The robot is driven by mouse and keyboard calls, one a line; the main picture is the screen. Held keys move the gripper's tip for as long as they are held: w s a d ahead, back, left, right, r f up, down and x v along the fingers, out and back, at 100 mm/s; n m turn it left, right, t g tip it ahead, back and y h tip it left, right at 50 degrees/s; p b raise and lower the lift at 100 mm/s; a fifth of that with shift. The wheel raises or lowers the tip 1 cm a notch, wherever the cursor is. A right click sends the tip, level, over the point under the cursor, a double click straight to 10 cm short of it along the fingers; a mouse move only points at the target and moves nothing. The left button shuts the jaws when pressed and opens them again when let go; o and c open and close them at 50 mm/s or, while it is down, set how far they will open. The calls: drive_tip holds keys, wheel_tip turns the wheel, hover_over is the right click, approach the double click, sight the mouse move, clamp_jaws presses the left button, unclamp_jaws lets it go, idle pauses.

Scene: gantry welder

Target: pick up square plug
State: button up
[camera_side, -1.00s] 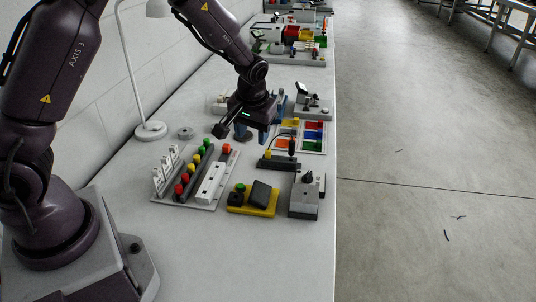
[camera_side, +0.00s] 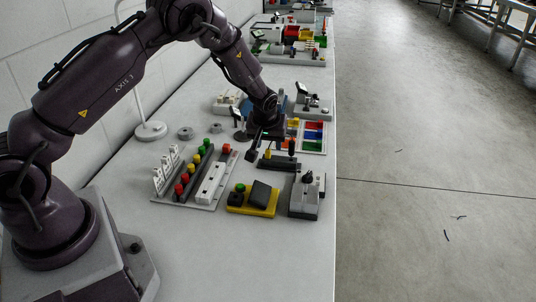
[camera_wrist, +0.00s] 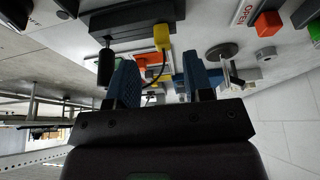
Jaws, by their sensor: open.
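A boxy yellow plug (camera_wrist: 161,36), which looks like the square one, stands on a black socket block (camera_wrist: 130,22) in the wrist view. A rounder black plug (camera_wrist: 105,66) stands at the block's other end, with a thin cable nearby. The side view also shows the black block (camera_side: 279,164), the yellow plug (camera_side: 268,154) and the black plug (camera_side: 292,147). My gripper (camera_wrist: 160,62) is open, its blue fingers apart with nothing held between them. The yellow plug appears just beyond the fingertips, close to the gap. In the side view my gripper (camera_side: 267,146) hangs over the block, partly hiding it.
A yellow box with a green button (camera_side: 252,198) and a grey switch box (camera_side: 306,194) stand nearer the camera. A board with coloured buttons (camera_side: 200,178) lies left. A tray of coloured bins (camera_side: 312,136) is behind. The front table is clear.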

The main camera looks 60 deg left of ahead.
sight(268, 149)
drive_tip(key=shift+x, duration=1.95)
drive_tip(key=shift+s+a, duration=0.15)
clamp_jaws()
drive_tip(key=shift+r, duration=0.15)
